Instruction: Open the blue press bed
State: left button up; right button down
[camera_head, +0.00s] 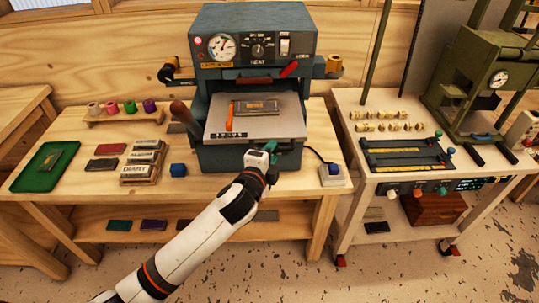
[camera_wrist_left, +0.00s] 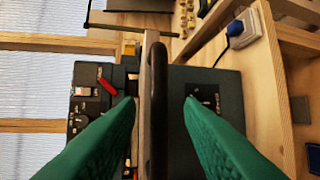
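The blue-grey press (camera_head: 250,20) stands on the wooden bench, with a gauge and dial on its head. Its flat grey bed (camera_head: 285,122) juts out at the front below the head, bearing a dark plate (camera_head: 256,107) and an orange-red stick (camera_head: 229,117). My left gripper (camera_head: 274,147) is at the front edge of the bed, right of its middle. In the left wrist view my two green fingers (camera_wrist_left: 160,103) are apart, with a dark bar-like handle (camera_wrist_left: 157,65) between them; clear gaps show, mainly on the right. My right gripper is not in view.
A blue cube (camera_head: 178,170), stacked labelled boxes (camera_head: 142,160), a green tray (camera_head: 30,178) and foil rolls (camera_head: 130,107) lie left of the press. A button box (camera_head: 333,174) is at the right bench corner. A white cart (camera_head: 350,98) stands to the right.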

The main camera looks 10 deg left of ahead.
pick_arm(q)
jog(key=b+v, duration=0.2)
jog(key=v, duration=1)
notch_tip(320, 180, down, 18)
jog(key=w+a+n+g+y, duration=0.1)
jog(key=w+a+n+g, duration=0.1)
jog(key=a+n+g, duration=0.1)
jog(key=s+a+f+n+g, duration=0.2)
jog(key=s+f, duration=0.1)
jog(key=f, duration=0.6)
jog(key=s+a+f+n+g, duration=0.1)
jog(key=s+f+n+g, duration=0.15)
jog(key=f, duration=0.65)
jog(key=s+a+f+n+g+y, duration=0.1)
jog(key=s+a+f+n+g, duration=0.2)
jog(key=s+f, duration=1.05)
jog(key=s+f+n+g, duration=0.2)
jog(key=s+f, duration=0.3)
jog(key=s, duration=0.6)
jog(key=s+f+n+g, duration=0.2)
jog(key=s+f, duration=0.3)
jog(key=s, duration=0.6)
jog(key=shift+f+n, duration=0.3)
jog(key=shift+n, duration=0.45)
